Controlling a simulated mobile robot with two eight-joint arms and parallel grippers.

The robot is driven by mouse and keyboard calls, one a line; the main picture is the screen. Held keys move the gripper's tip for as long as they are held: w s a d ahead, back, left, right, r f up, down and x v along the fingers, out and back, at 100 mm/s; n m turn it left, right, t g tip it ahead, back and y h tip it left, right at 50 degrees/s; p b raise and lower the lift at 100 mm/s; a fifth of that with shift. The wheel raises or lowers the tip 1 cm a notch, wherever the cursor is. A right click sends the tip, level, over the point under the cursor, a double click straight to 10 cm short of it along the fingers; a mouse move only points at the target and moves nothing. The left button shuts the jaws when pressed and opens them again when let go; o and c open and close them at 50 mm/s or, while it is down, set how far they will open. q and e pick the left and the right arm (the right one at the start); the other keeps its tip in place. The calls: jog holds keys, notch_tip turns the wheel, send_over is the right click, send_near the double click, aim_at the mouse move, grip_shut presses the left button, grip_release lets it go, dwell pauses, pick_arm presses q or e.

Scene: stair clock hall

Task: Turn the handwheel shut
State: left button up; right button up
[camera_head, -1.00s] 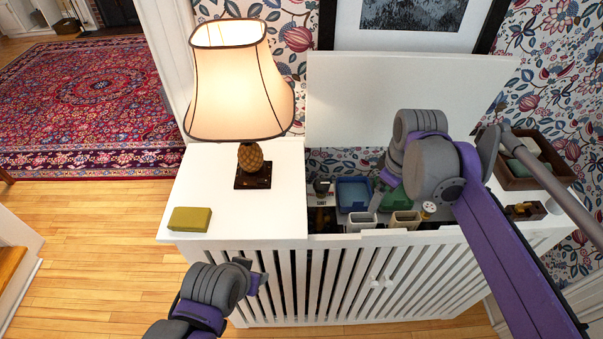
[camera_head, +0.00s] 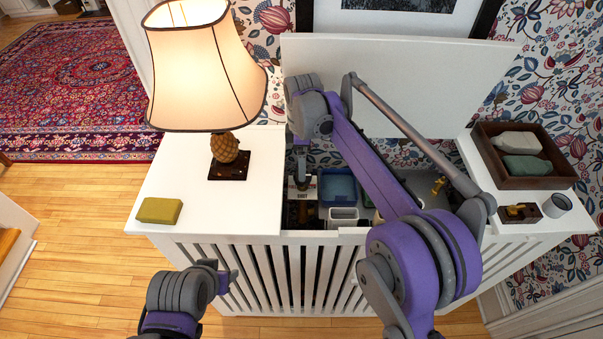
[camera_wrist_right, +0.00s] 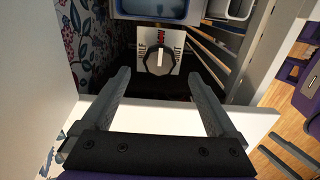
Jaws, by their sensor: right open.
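The handwheel (camera_wrist_right: 159,62) shows in the right wrist view as a dark round knob with a pale upright bar across it. It sits on a white plate (camera_wrist_right: 143,66) with lettering on both sides and a red mark at the top. In the head view the plate (camera_head: 311,195) lies inside the open cabinet, with the wheel mostly covered by my arm. My right gripper (camera_wrist_right: 159,80) is open and empty, its fingers pointing toward the wheel from either side, apparently short of it. My left gripper (camera_head: 229,273) is in front of the cabinet; its jaws are too small to judge.
Blue (camera_head: 338,187) and white (camera_head: 343,215) bins stand beside the plate in the cabinet. The raised lid (camera_head: 420,85) is behind. A lamp (camera_head: 228,150) and green block (camera_head: 159,210) are on the left top; a brown tray (camera_head: 540,180) and grey cup (camera_head: 556,205) on the right.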

jog(key=shift+f, duration=2.75)
jog(key=c, duration=1.4)
jog(key=shift+o, duration=0.2)
jog(key=shift+m, duration=0.3)
